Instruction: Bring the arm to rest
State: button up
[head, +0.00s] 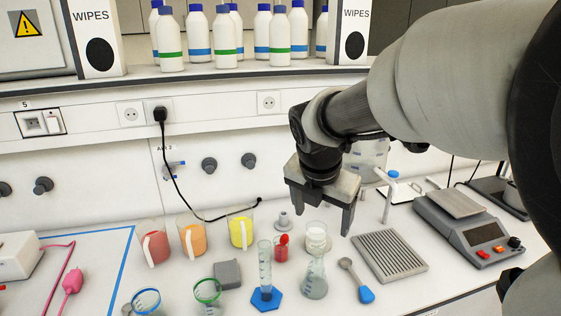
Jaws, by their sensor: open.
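My gripper (322,208) hangs from my arm above the right middle of the bench, fingers pointing down. Its two fingers are spread apart with nothing visible between them. Below it stand a beaker of white contents (316,238), a conical flask (315,280) and a small red vessel (281,250). The gripper appears to be above these and apart from them. My arm reaches in from the right edge and hides part of the back wall and shelf.
Jugs of red (154,245), orange (191,236) and yellow liquid (240,231) stand at the left. A measuring cylinder (265,268), a grey slotted rack (389,255) and a balance (467,227) stand nearby. White bottles (171,42) line the shelf. Blue tape (88,233) marks the left area.

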jog(key=s+r+m+y, duration=0.1)
jog(key=s+r+m, duration=0.1)
jog(key=s+m, duration=0.7)
jog(key=s+d+r+m+t+p, duration=0.1)
jog(key=s+m, duration=0.9)
jog(key=m, duration=0.9)
jog(key=shift+d+r+y, duration=0.3)
jog(key=shift+r+y, duration=0.05)
jog(key=shift+y, duration=0.05)
